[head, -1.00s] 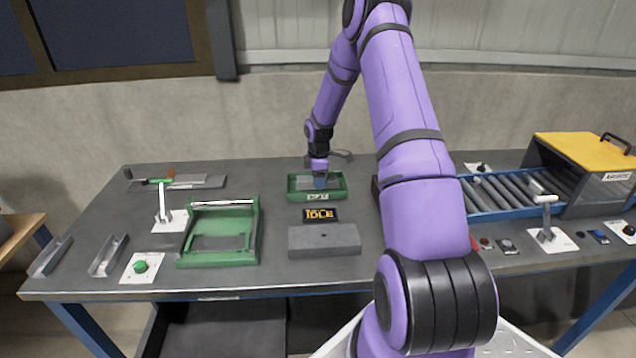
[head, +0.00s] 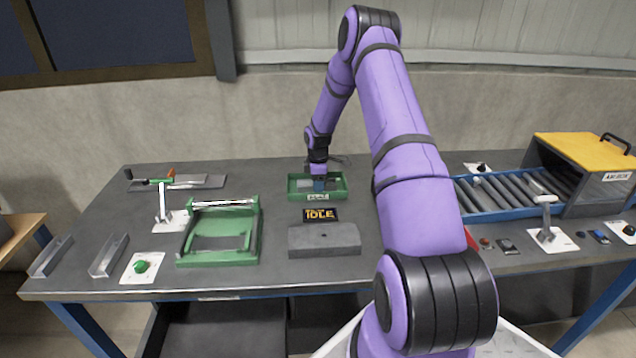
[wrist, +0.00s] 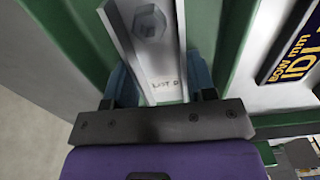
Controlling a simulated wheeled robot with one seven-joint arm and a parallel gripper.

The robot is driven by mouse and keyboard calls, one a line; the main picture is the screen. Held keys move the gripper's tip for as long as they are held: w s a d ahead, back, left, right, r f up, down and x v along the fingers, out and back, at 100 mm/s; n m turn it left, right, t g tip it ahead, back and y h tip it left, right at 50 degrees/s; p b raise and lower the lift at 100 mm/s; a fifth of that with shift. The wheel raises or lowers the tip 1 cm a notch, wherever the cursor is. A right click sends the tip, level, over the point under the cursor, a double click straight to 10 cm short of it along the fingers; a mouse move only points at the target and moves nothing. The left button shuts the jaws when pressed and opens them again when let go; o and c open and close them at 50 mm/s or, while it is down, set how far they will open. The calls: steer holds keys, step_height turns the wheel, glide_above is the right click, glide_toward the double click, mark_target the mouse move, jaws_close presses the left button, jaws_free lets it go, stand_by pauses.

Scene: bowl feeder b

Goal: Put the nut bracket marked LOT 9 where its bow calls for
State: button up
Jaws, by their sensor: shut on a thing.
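A pale metal bracket (wrist: 150,60) with a hex nut near its far end fills the middle of the wrist view. Its face carries lettering that starts "LOT"; the last character is hard to read. My gripper (wrist: 160,88) is shut on the bracket, with a blue finger on each side. In the head view my gripper (head: 319,184) is at the green tray (head: 339,195) at the back middle of the bench. I cannot tell whether the bracket touches the tray floor. A dark display (head: 320,214) reading IDLE stands in front of the tray; "BOW mm" shows on it in the wrist view.
A grey block (head: 324,241) lies in front of the display. Right is a roller conveyor (head: 500,200) into a yellow-topped box (head: 588,150).

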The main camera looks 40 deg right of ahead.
steer(key=o, duration=1)
steer(key=shift+o, duration=0.2)
steer(key=s+a+r+m+h, duration=0.1)
steer(key=a+r, duration=0.3)
steer(key=r, duration=0.9)
steer(key=s+a+r+m, duration=0.15)
steer(key=a+r, duration=0.35)
steer(key=r, duration=0.8)
steer(key=s+a+r+m+t, duration=0.2)
steer(key=s+a+r, duration=0.75)
steer(key=r, duration=0.25)
steer(key=s+a+r+m+t, duration=0.1)
steer(key=s+a, duration=0.3)
steer(key=s, duration=0.4)
steer(key=s+a+r+m+t, duration=0.1)
steer(key=s+a+r+m, duration=0.1)
steer(key=s+a, duration=0.3)
steer(key=s+a+r+m+t+y, duration=0.1)
steer(key=s+a+r+m, duration=0.1)
steer(key=s, duration=1)
steer(key=shift+s+a+m, duration=0.15)
steer(key=shift+a+m, duration=0.4)
steer(key=shift+a, duration=0.6)
steer(key=shift+r, duration=0.1)
